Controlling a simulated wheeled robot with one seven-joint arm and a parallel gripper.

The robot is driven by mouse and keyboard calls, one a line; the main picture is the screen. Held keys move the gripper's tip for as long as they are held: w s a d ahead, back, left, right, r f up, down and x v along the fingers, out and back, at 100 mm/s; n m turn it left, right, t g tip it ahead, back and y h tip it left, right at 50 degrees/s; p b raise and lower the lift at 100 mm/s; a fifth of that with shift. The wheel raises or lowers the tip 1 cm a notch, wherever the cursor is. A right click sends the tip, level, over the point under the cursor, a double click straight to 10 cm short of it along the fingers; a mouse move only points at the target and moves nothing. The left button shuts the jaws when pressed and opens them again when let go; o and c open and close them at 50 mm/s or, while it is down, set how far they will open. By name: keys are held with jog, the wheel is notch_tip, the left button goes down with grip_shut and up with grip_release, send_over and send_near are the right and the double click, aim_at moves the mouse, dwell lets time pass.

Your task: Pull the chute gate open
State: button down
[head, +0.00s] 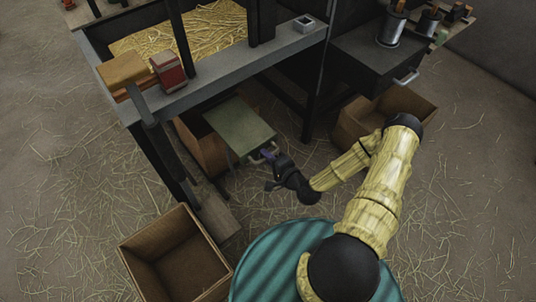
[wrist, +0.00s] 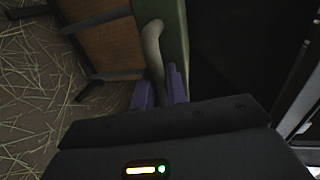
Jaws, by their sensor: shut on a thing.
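The chute gate is a flat grey-green plate (head: 238,125) below the bench, left of centre in the head view. A pale looped handle (head: 256,158) is on its near edge. My gripper (head: 268,156) is at this handle. In the wrist view the purple fingers of my gripper (wrist: 159,88) are closed around the pale curved handle (wrist: 153,42). The green edge of the gate (wrist: 174,35) is just beyond it. The part of the handle between the fingers is hidden.
A brown box (head: 205,150) is under the plate's left side. Open brown crates stand at the front left (head: 175,258) and right (head: 412,104). The bench (head: 220,72) with a straw-filled bin (head: 180,38) is above. A drawer unit (head: 375,62) is at right. Straw litters the floor.

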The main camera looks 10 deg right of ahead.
jog(key=shift+s+d+f, duration=0.15)
jog(key=shift+s, duration=0.05)
jog(key=c, duration=1.5)
grip_release()
jog(key=p+v, duration=0.4)
jog(key=v, duration=1.3)
jog(key=shift+s, duration=0.15)
jog(key=shift+d, duration=0.1)
